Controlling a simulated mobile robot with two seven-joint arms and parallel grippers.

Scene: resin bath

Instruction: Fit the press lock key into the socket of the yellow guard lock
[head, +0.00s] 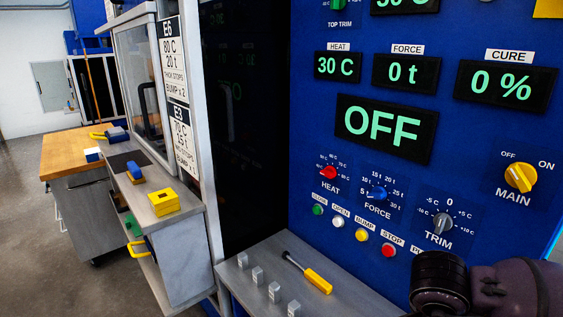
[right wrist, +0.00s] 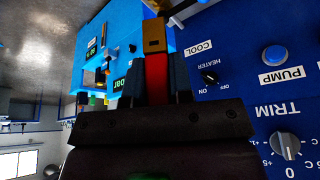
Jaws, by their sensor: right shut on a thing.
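My right gripper (right wrist: 157,78) is shut on the key (right wrist: 155,70), seen in the right wrist view. The key has a red body between the dark fingers and a brass-brown block at its far end. In the head view only my dark right arm shows at the lower right corner, and its gripper is out of the picture. A yellow block (head: 164,204) with dark marks on top sits on the grey shelf left of the press; it looks like the guard lock. The key is well apart from it. My left gripper is in neither view.
The blue control panel (head: 470,130) fills the right of the head view, with knobs and buttons. A grey ledge (head: 262,262) below holds several small metal blocks and a yellow-handled tool (head: 318,280). A wooden-topped cabinet (head: 68,150) stands farther left. Open floor lies at the lower left.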

